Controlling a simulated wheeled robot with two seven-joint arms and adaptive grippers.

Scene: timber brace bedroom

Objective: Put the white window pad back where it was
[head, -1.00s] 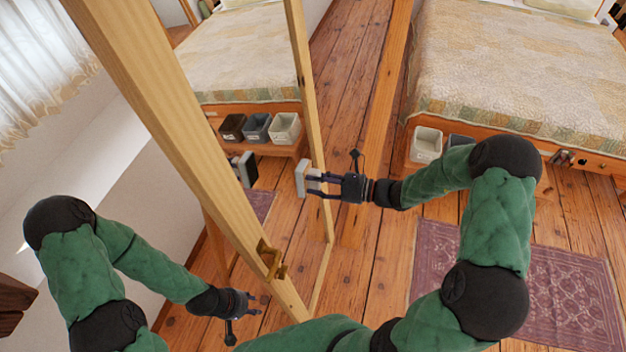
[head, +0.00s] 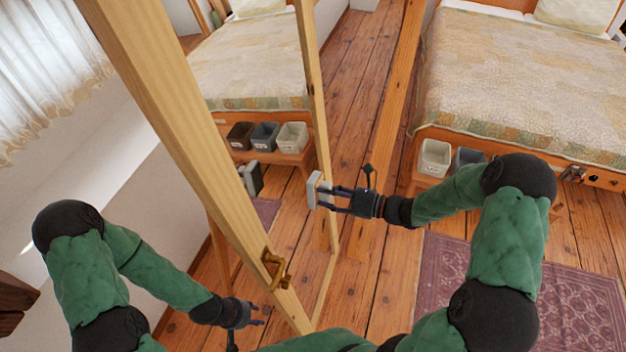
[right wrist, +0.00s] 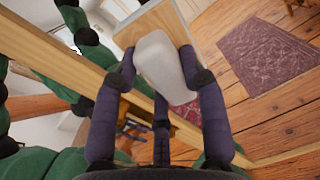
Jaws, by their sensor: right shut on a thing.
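The white pad (head: 319,190) is a small pale block in the head view, held at the fingertips of my right gripper (head: 332,194).
The tall frame has a brass handle (head: 276,269) and a pane that seems to reflect the bed and bins. A bed (head: 520,90), a white bin (head: 435,157) and a purple rug (head: 470,275) are at the right. Bare plank floor (head: 355,85) lies beyond.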

